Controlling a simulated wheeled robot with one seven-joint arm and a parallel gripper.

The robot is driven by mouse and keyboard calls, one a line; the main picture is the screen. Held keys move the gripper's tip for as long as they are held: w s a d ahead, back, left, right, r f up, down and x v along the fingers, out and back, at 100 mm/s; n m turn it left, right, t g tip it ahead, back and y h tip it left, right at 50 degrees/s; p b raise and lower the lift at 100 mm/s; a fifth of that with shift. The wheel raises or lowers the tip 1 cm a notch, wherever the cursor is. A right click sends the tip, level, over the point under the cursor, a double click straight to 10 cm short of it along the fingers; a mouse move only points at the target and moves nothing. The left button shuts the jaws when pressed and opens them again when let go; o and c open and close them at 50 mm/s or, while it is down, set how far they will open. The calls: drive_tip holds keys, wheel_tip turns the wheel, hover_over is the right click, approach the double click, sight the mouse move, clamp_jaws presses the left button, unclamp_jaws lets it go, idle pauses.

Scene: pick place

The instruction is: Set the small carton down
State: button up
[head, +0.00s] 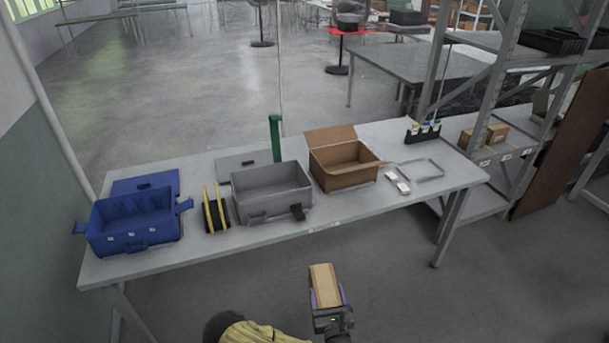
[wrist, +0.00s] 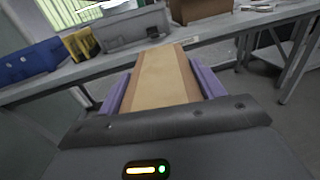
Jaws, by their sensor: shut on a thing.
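The small carton (head: 323,284) is a tan cardboard block with a paler band along its top. My gripper (head: 327,296) is shut on it and holds it in the air in front of the table's near edge, above the floor. In the wrist view the carton (wrist: 161,77) lies between the two purple fingers of my gripper (wrist: 160,88), pointing away towards the table. The carton's underside is hidden.
The grey table (head: 385,207) bears a blue bin (head: 133,228), a yellow-and-black item (head: 215,208), a grey bin (head: 272,192), an open cardboard box (head: 346,173) and small white items (head: 398,184). A metal shelf (head: 497,152) stands at right. Bare tabletop shows at the front right.

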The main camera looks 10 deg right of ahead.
drive_tip(key=w+f+h+b, duration=0.1)
drive_tip(key=b, duration=0.2)
drive_tip(key=w+f+m+h+b, duration=0.1)
drive_tip(key=b, duration=0.2)
drive_tip(key=w+f+b, duration=0.1)
drive_tip(key=f+b, duration=0.1)
drive_tip(key=b, duration=0.2)
drive_tip(key=shift+w+a+m+h, duration=0.2)
drive_tip(key=shift+a+m+h, duration=0.05)
drive_tip(key=shift+m+h, duration=0.15)
drive_tip(key=w+f+h+b, duration=0.1)
drive_tip(key=b, duration=0.4)
drive_tip(key=shift+w+f+m, duration=0.3)
drive_tip(key=shift+f+m, duration=0.05)
drive_tip(key=shift+m, duration=0.05)
drive_tip(key=b, duration=0.3)
drive_tip(key=w+f+h+b, duration=0.1)
drive_tip(key=b, duration=0.2)
drive_tip(key=shift+w+d+m+g, duration=0.25)
drive_tip(key=shift+w+m+g, duration=0.05)
drive_tip(key=shift+m+g, duration=0.1)
